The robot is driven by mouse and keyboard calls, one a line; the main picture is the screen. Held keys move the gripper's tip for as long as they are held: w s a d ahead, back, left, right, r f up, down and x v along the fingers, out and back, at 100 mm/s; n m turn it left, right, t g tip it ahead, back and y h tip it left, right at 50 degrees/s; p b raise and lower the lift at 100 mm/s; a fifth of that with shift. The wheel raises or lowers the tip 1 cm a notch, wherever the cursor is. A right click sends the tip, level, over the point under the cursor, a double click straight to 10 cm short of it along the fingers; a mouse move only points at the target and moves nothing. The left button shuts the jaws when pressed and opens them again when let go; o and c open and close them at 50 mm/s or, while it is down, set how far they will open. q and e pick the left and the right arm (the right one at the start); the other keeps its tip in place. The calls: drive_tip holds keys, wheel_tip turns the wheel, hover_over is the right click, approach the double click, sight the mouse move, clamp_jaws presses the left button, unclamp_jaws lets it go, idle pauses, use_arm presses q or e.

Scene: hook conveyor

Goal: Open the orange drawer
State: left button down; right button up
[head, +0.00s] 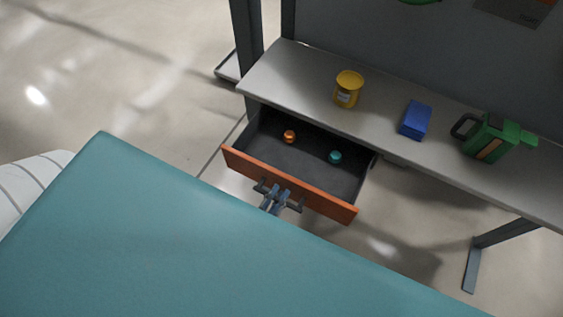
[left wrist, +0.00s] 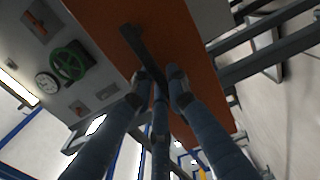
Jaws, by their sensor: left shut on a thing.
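The orange drawer (head: 325,201) is pulled out from under the grey workbench, and its dark inside shows in the head view. An orange ball (head: 289,136) and a teal ball (head: 335,157) lie in it. My left gripper (head: 276,194) is shut on the dark bar handle (head: 294,206) on the drawer's front. In the left wrist view the fingers (left wrist: 160,78) close around the handle (left wrist: 143,52), with the orange front (left wrist: 185,40) behind it. A large teal surface hides most of my left arm. My right gripper does not show.
The workbench top (head: 290,72) carries a yellow container (head: 348,88), a blue box (head: 416,120) and a green can (head: 490,137) with a dark handle. A grey post (head: 247,40) stands at the bench's left end. The floor left of the bench is clear.

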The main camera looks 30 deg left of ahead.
use_arm(q)
drive_tip(key=c, duration=1.7)
unclamp_jaws()
drive_tip(key=shift+o, duration=0.2)
drive_tip(key=shift+s, duration=0.1)
drive_tip(key=s, duration=1.2)
drive_tip(key=shift+a, duration=0.25)
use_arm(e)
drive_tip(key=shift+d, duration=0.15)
use_arm(q)
drive_tip(key=shift+w, duration=0.1)
